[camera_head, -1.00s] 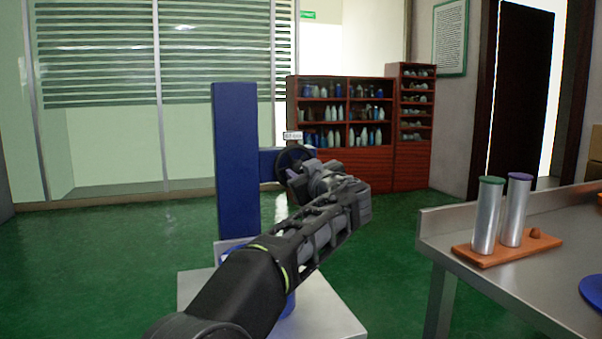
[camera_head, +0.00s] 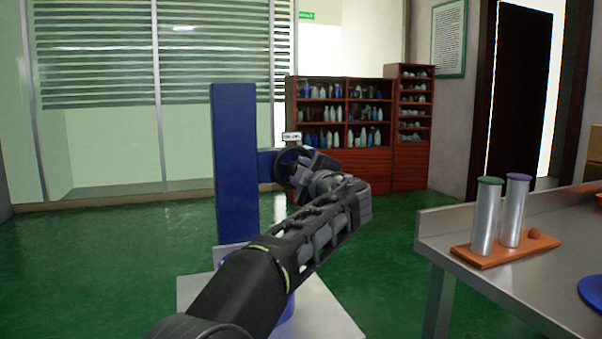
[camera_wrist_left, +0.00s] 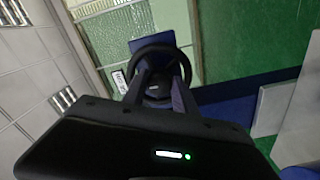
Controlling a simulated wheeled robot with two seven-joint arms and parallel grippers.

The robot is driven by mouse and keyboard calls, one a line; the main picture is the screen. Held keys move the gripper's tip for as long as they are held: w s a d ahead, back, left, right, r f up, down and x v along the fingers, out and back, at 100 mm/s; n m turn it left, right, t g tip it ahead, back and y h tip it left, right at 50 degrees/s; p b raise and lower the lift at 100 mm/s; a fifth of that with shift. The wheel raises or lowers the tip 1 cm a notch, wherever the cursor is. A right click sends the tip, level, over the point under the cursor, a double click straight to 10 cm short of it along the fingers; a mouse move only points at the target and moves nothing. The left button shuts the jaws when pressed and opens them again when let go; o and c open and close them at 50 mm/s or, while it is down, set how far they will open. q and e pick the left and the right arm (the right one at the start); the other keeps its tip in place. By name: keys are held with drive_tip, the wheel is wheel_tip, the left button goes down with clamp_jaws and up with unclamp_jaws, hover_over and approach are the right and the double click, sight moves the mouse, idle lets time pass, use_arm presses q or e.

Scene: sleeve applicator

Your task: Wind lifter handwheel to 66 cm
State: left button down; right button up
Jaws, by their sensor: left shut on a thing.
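The lifter is a blue column (camera_head: 235,165) on a pale base plate (camera_head: 325,315). A short blue arm juts right from it and carries the dark handwheel (camera_head: 280,165). A small white readout (camera_head: 291,136) sits just above the wheel; its figures are too small to read. My left gripper (camera_head: 303,164) is at the wheel's right side, partly hiding it. In the left wrist view the wheel's dark ring (camera_wrist_left: 165,46) lies at the two fingers, with the gripper (camera_wrist_left: 160,78) shut on it; the exact contact is hard to see. My right gripper is out of view.
A steel table (camera_head: 440,235) stands at the right, with two capped metal cylinders (camera_head: 487,215) on an orange board (camera_head: 485,258) and a blue disc at its edge. Red shelves (camera_head: 345,165) stand behind the wheel. Green floor is open left of the column.

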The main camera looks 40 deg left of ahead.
use_arm(q)
drive_tip(key=shift+f, duration=0.1)
idle(0.3)
drive_tip(key=c, duration=1)
unclamp_jaws()
drive_tip(key=v, duration=0.7)
drive_tip(key=shift+s+d, duration=0.2)
drive_tip(key=shift+d, duration=0.15)
